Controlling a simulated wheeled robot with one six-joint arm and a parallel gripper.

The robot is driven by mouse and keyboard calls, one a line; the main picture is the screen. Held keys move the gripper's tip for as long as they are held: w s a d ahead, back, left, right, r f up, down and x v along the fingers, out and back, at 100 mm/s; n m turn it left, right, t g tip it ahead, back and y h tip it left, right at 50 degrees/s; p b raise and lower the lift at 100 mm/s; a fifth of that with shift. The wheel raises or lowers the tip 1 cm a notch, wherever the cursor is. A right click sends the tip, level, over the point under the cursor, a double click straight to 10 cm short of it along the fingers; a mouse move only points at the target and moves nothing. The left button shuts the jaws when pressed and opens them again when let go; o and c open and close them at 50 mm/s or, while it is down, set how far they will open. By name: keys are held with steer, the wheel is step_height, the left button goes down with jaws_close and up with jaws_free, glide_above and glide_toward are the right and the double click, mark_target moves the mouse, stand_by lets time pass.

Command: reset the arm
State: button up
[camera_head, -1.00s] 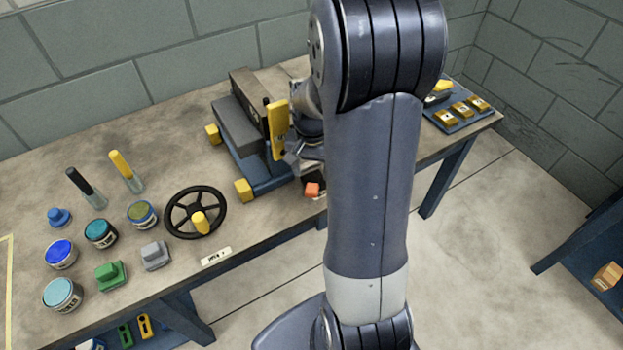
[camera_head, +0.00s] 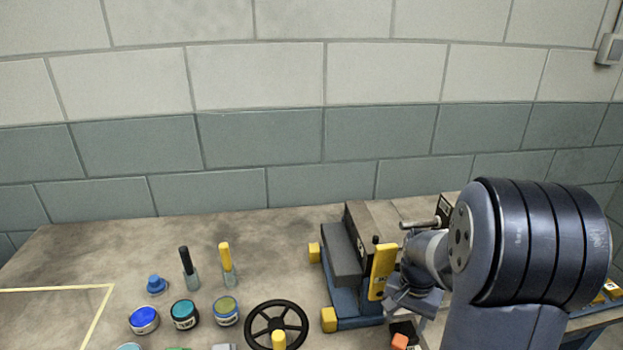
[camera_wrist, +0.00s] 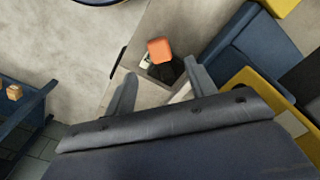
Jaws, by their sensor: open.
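My arm stands at the right of the head view, bent over the bench. My gripper (camera_head: 415,300) hangs beside the yellow-handled side of a blue and grey machine (camera_head: 345,285), partly hidden by my wrist. In the wrist view my gripper (camera_wrist: 160,74) has its two fingers spread wide apart. A small orange block (camera_wrist: 160,50) on a dark base shows beyond the fingertips, near the bench edge. It also shows at the bottom of the head view (camera_head: 400,341). Nothing is seen held between the fingers.
The bench (camera_head: 90,255) also bears a black handwheel (camera_head: 250,327), several paint pots such as a blue one (camera_head: 144,318), and two upright handled tools (camera_head: 226,262). A block wall (camera_head: 260,150) stands behind. In the wrist view, open floor (camera_wrist: 60,50) lies left, with a blue rack (camera_wrist: 35,95).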

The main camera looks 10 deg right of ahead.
mark_target(400, 341)
step_height(400, 341, down, 8)
steer(key=shift+r, duration=0.15)
steer(key=shift+s+d+r+n, duration=0.1)
steer(key=shift+r+n, duration=0.05)
steer(key=shift+n, duration=0.15)
stand_by(0.3)
